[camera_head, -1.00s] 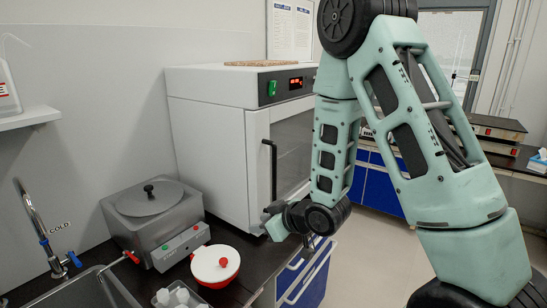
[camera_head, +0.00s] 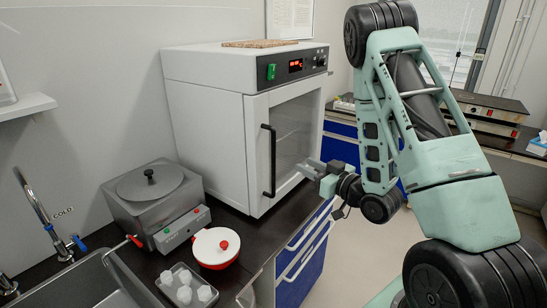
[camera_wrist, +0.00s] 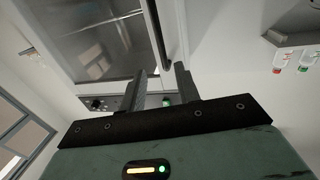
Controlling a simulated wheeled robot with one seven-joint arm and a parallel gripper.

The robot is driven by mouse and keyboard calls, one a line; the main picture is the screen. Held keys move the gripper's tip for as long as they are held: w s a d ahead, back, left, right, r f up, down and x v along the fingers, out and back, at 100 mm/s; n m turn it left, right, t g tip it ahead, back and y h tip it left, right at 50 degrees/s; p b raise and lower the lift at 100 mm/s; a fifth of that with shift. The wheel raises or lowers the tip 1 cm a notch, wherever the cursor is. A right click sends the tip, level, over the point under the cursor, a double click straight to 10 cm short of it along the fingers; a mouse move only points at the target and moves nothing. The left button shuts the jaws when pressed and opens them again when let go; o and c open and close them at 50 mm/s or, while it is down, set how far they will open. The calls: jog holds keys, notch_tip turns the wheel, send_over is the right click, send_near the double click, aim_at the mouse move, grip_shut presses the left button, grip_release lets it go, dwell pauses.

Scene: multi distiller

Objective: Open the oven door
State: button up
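The oven (camera_head: 205,130) is a white box on the dark counter. Its glass-windowed door (camera_head: 297,135) looks shut, with a vertical black handle (camera_head: 268,160) on its left edge. My gripper (camera_head: 312,168) is in front of the door, to the right of the handle and apart from it in the head view. In the wrist view, the two fingers of my gripper (camera_wrist: 160,70) are apart with nothing visible held between them. The dark handle (camera_wrist: 156,34) runs down toward the space between the fingertips, beside the door glass (camera_wrist: 100,40). Contact cannot be seen.
A grey water bath (camera_head: 150,200) and a red pot with a white lid (camera_head: 214,256) stand left of the oven. A small tray (camera_head: 190,303) and a sink (camera_head: 95,285) are nearer. Blue cabinets (camera_head: 305,262) are below the counter. Open floor lies right of them.

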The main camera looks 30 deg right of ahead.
jog(key=w+a, duration=0.2)
jog(key=w, duration=1.2)
jog(key=shift+w+a, duration=0.15)
jog(key=shift+w, duration=0.05)
grip_shut()
